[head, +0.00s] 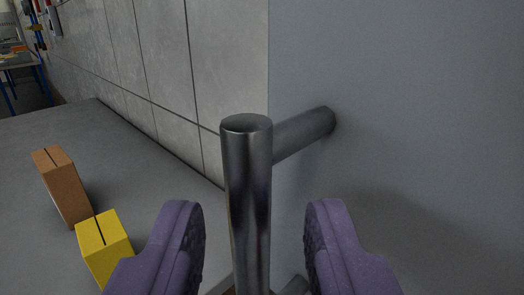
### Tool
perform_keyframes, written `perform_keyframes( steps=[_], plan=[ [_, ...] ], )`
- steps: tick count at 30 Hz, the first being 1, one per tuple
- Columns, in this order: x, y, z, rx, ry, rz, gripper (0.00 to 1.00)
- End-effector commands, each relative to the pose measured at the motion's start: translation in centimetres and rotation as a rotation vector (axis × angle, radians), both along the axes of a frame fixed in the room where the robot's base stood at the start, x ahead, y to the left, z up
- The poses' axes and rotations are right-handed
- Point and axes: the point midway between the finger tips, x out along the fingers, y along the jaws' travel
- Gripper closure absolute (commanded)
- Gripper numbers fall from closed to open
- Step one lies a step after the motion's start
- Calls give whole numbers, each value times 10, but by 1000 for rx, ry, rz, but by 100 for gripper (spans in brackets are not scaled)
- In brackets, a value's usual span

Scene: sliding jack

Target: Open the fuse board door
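The fuse board door (420,110) is a plain grey panel filling the right side of the head view. A round metal handle bar (248,190) stands upright in front of it, joined to the panel by a short horizontal post (305,134). My gripper (255,235) has two purple fingers, open, one to the left and one to the right of the bar. A gap shows between the bar and each finger. The bar's lower end runs out of the picture. I cannot see the door's hinge side or far edge.
A brown box (62,187) and a yellow box (104,245) sit on the grey surface (90,130) at left. A tiled wall (160,60) runs behind it. A blue-legged table (22,65) stands far off at the upper left.

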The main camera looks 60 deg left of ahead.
Motion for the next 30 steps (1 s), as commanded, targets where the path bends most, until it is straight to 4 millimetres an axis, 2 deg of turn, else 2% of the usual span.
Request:
perform_keyframes(
  steps=[3, 6, 15, 17, 20, 21, 30],
  plan=[
    [9, 16, -2, -1, -1, 0, 62],
    [15, 23, 0, 0, -2, -1, 62],
    [17, 27, 1, -1, -1, -3, 62],
    [17, 26, 1, -1, -1, -3, 73],
    [17, 26, 1, -1, -1, -3, 96],
    [17, 26, 1, -1, -1, -4, 100],
    [16, 26, 1, -1, -2, 1, 100]
  ],
)
